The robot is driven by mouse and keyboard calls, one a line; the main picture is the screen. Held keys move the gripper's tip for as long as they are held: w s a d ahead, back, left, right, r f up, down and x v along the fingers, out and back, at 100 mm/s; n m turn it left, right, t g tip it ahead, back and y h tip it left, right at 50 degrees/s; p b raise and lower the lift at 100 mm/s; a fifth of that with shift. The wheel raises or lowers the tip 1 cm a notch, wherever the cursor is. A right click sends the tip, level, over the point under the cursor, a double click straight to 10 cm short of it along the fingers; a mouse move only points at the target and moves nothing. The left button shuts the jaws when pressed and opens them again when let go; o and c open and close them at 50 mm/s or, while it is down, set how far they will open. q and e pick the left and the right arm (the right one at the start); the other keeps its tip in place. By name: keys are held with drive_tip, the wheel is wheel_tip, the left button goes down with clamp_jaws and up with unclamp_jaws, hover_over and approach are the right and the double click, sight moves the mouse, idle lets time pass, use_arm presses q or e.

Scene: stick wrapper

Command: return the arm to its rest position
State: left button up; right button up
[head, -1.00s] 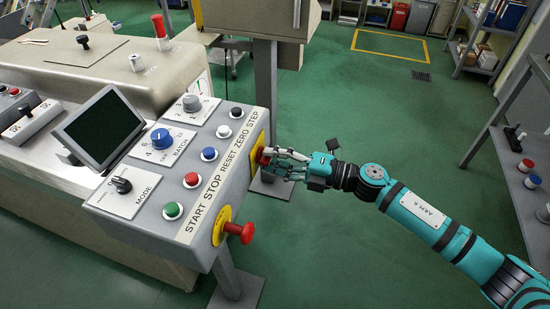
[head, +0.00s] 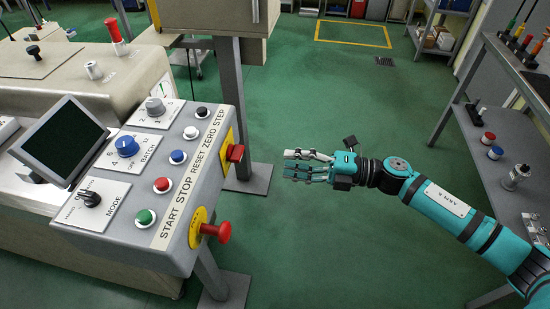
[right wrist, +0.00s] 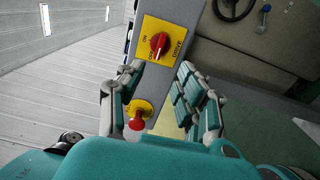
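My right gripper (head: 290,165) is in the free space right of the control panel, apart from it. In the right wrist view its fingers (right wrist: 157,98) are spread with nothing between them. My right arm comes in from the right edge of the head view, stretched toward the panel. The red rotary knob (head: 235,153) on a yellow plate sits on the panel's end face, left of the fingertips. My left gripper is not in view.
The grey control panel (head: 176,212) carries several buttons, dials and a screen (head: 60,138). A red mushroom button (head: 217,231) sticks out from its near end. A shelf bench (head: 490,85) with spools stands at right, near my forearm. Green floor (head: 330,235) lies clear between.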

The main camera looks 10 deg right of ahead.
drive_tip(key=shift+s+d, duration=0.15)
drive_tip(key=shift+d, duration=0.25)
drive_tip(key=w+d+f+m+t+h, duration=0.35)
drive_tip(key=f+m, duration=0.25)
drive_tip(key=f, duration=0.2)
drive_tip(key=w+d+f+m+t+h, duration=0.3)
drive_tip(key=w+d+f+m+t, duration=0.1)
drive_tip(key=f+m, duration=0.35)
drive_tip(key=s+d+f+m+h, duration=0.3)
drive_tip(key=f, duration=0.6)
drive_tip(key=s+d+f+m+h, duration=0.3)
drive_tip(key=f+m, duration=0.1)
drive_tip(key=f, duration=0.5)
drive_tip(key=s+d+f+m+g+h, duration=0.1)
drive_tip(key=s+f+m+g+h, duration=0.15)
drive_tip(key=s+f, duration=0.65)
drive_tip(key=s+d+f+m+g+h, duration=0.2)
drive_tip(key=s+f+m+g, duration=0.1)
drive_tip(key=s+f, duration=0.55)
drive_tip(key=s+a+f+m+g, duration=0.2)
drive_tip(key=s+f+g, duration=0.1)
drive_tip(key=s, duration=0.9)
drive_tip(key=s+a+f+m+g, duration=0.2)
drive_tip(key=s+f, duration=0.3)
drive_tip(key=s, duration=0.8)
drive_tip(key=shift+s+a+g, duration=0.2)
drive_tip(key=shift+a+g, duration=0.1)
drive_tip(key=shift+g, duration=0.5)
